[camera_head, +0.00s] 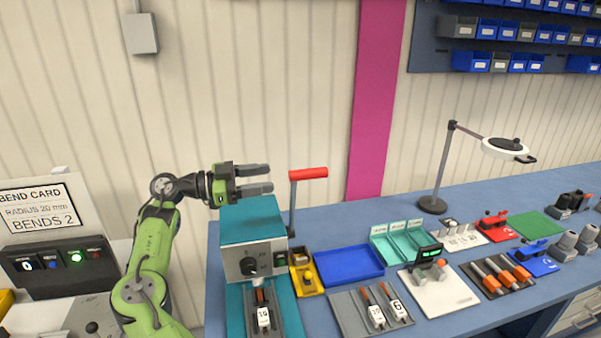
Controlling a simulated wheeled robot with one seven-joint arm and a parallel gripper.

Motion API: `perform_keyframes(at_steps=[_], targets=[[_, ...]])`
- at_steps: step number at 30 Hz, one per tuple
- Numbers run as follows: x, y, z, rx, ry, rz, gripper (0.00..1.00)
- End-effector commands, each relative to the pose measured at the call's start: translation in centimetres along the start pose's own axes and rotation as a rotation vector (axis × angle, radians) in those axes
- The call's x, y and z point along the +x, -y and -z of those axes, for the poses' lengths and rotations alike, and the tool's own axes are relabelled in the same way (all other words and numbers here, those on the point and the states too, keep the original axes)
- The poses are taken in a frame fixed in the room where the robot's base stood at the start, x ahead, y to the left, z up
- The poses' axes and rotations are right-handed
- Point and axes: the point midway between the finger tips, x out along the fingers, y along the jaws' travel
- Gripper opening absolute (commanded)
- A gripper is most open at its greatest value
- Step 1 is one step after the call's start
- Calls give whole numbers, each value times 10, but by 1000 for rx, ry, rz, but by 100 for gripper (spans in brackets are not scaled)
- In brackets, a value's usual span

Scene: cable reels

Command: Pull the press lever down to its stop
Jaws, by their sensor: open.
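The press (252,240) is a teal and grey box at the left end of the blue bench. Its lever (292,200) stands upright at the right side of the box, with a red handle (308,173) across its top. My gripper (270,179) is above the press and just left of the red handle. Its two grey fingers point right, one above the other, with a gap between them. It is open and empty, and appears apart from the handle, though the depth between them is hard to judge.
A yellow tray (306,280), a blue tray (349,264) and a grey tray (340,303) with numbered tools lie right of the press. A magnifier lamp (440,165) stands at the back. A control panel (60,260) is at the left. The space above the bench is mostly clear.

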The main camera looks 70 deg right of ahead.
Motion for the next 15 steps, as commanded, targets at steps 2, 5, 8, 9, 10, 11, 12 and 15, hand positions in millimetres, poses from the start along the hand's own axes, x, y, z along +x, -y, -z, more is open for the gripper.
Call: perform_keyframes(at_steps=[2,5,8,9,10,11,12,15], targets=[[22,-2,-2,-2,3,-7,54],[47,-2,-2,-3,3,-6,54],[72,-2,-1,-3,3,-5,54],[81,-2,-1,-4,2,-5,54],[87,-1,-1,-4,2,-4,54],[92,-2,-1,-4,2,-4,54],[99,-1,-1,-4,1,-3,54],[109,0,-1,-5,2,-1,54]])
